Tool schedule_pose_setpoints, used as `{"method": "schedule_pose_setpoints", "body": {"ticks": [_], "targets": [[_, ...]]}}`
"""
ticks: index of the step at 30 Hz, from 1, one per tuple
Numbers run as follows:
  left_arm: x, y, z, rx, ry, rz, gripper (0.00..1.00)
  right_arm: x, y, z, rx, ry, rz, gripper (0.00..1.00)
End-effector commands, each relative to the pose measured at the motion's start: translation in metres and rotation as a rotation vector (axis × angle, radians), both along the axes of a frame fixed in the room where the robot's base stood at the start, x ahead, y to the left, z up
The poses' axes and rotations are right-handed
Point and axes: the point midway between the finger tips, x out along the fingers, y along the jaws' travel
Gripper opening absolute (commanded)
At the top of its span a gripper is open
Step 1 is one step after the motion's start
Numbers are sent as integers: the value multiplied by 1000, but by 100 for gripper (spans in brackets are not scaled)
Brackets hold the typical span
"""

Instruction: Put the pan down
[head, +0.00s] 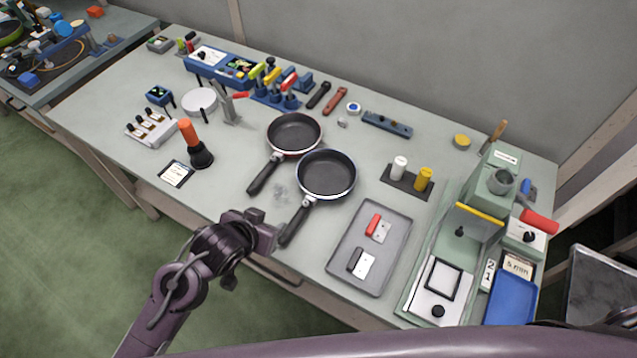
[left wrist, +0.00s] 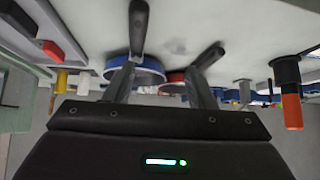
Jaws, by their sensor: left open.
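Two dark frying pans rest flat on the table, side by side. The front pan (head: 326,173) has its handle (head: 296,222) pointing toward the near edge. The back pan (head: 294,133) has its handle toward the lower left. In the left wrist view, which looks upside down, the front pan shows a blue side (left wrist: 150,75) and the back pan a red side (left wrist: 174,77). My left gripper (head: 264,228) is open and empty, just left of the front pan's handle end. Its two fingers (left wrist: 163,85) stand apart with nothing between them. My right gripper is out of view.
A grey tray (head: 343,262) with red and black-handled pieces lies right of the front pan. An orange-handled tool (head: 188,133) stands at left. A green machine (head: 440,262) fills the right end. Tools and blue racks (head: 272,97) line the back.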

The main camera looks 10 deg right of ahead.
Motion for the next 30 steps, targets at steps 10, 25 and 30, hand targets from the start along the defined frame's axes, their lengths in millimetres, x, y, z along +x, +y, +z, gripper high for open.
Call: {"method": "schedule_pose_setpoints", "body": {"ticks": [10,25,30], "targets": [[14,-29,-34,-64,-37,-116,50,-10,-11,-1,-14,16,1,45],[42,-60,-67,-64,-37,-116,50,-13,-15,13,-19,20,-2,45],[49,-65,-78,-62,-38,-116,50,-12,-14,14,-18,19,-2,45]]}}
